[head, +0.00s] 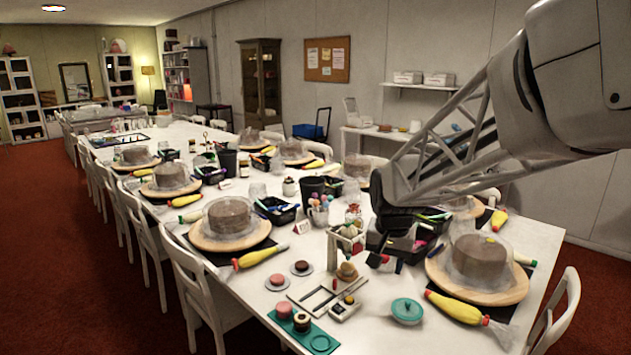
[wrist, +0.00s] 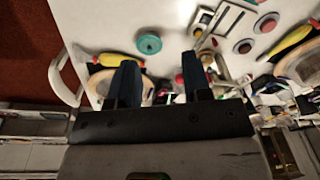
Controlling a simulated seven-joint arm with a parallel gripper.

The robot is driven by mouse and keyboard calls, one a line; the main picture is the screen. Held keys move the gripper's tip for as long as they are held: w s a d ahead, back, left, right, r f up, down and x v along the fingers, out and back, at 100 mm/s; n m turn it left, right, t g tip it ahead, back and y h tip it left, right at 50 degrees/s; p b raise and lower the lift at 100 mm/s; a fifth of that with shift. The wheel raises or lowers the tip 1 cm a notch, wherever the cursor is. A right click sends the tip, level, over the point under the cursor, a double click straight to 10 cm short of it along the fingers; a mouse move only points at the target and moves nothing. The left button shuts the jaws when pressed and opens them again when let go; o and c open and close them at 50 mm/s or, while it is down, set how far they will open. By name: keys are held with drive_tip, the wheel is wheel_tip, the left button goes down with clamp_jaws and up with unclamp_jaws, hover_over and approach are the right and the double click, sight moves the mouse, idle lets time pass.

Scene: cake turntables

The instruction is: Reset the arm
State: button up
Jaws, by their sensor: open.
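Below the gripper in the picture is a teal lidded dish (head: 407,310), which also shows in the wrist view (wrist: 149,43). I cannot tell the exact height of the gripper above the table.
Cakes under clear covers, such as the left one (head: 229,217), line both table sides. Yellow piping bags (head: 455,306), black bins (head: 276,210) and a teal tray (head: 303,332) with small cakes crowd the table. A white chair (head: 556,315) stands at right. Bare tabletop shows at the front.

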drive_tip(key=s+d+n, duration=0.1)
drive_tip(key=s, duration=1.3)
drive_tip(key=s+d+r+n+t, duration=0.1)
drive_tip(key=s+d+n, duration=0.1)
drive_tip(key=s, duration=1.2)
drive_tip(key=shift+s+n, duration=0.2)
drive_tip(key=shift+n, duration=0.1)
